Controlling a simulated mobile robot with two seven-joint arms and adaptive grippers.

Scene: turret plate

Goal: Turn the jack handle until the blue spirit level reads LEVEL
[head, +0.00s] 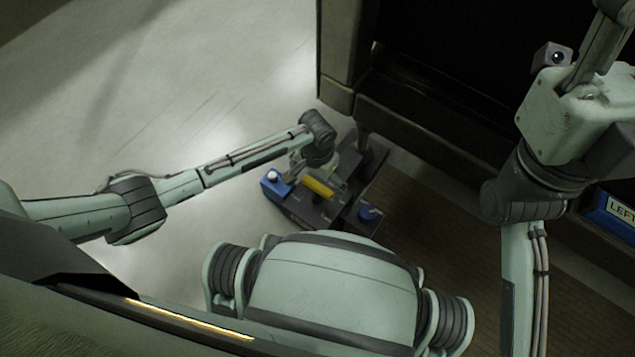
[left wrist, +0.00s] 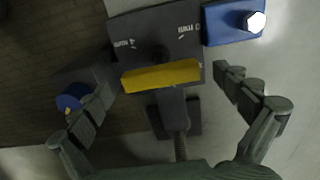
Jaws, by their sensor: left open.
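The jack is a dark block with a yellow handle bar (left wrist: 160,76) across it; the bar also shows in the head view (head: 318,187). A threaded rod (left wrist: 181,145) runs below the bar. A blue box with a white round spot (left wrist: 225,28) stands beside the block, and shows in the head view (head: 272,185). A second blue part (left wrist: 70,98) sits on the other side. I cannot read LEVEL on either. My left gripper (left wrist: 165,80) is open, its fingers apart on either side of the bar, not closed on it.
A dark cabinet (head: 345,50) stands behind the jack. A blue panel marked LEFT (head: 615,210) is at the right edge. Brown ribbed flooring (head: 450,270) lies to the right, and clear pale floor (head: 180,90) to the left.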

